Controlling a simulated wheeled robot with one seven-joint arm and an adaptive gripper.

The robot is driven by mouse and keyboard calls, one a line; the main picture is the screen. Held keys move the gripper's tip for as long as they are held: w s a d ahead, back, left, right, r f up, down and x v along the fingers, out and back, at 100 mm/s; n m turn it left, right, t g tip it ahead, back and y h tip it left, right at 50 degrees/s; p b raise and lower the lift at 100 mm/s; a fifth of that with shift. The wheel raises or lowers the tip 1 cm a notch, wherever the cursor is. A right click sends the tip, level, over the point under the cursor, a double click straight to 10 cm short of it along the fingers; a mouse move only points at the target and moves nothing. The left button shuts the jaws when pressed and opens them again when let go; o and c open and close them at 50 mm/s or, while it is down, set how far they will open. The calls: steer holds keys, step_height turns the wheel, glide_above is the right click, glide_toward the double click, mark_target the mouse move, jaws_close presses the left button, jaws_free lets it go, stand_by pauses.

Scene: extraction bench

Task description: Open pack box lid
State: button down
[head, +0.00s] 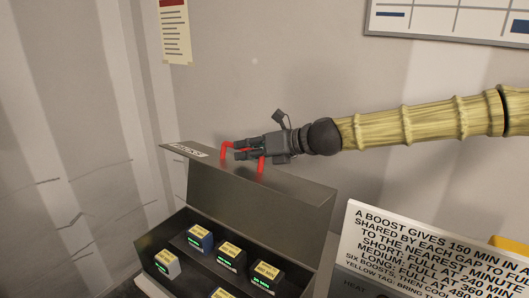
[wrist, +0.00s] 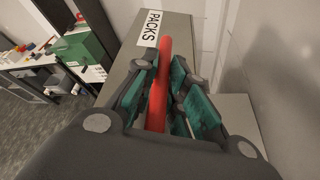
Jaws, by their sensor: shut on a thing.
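The pack box (head: 165,232) is a dark grey box with its lid (head: 270,196) standing raised along the back, so the inside shows. Several small packs with yellow labels, such as one dark blue pack (head: 199,238), sit inside. A red handle (head: 261,165) is on the lid's top face. My gripper (head: 241,149) is shut on the handle at the lid's upper edge. In the wrist view the red handle (wrist: 161,75) lies between the green finger pads, and the lid (wrist: 170,29) carries a white PACKS label (wrist: 151,28).
A white sign with black text (head: 430,250) stands right of the box, partly cut off. The wall is close behind the lid. A whiteboard (head: 450,18) and a paper notice (head: 174,30) hang on it. A green box (wrist: 84,47) sits on a far bench in the wrist view.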

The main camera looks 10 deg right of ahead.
steer(key=shift+s+a+r, duration=0.15)
steer(key=shift+a, duration=0.05)
steer(key=c, duration=1.5)
jaws_free()
steer(key=shift+a, duration=0.1)
steer(key=shift+o, duration=0.2)
steer(key=shift+d, duration=0.2)
steer(key=shift+d, duration=0.1)
steer(key=shift+v, duration=5.8)
steer(key=shift+s, duration=0.1)
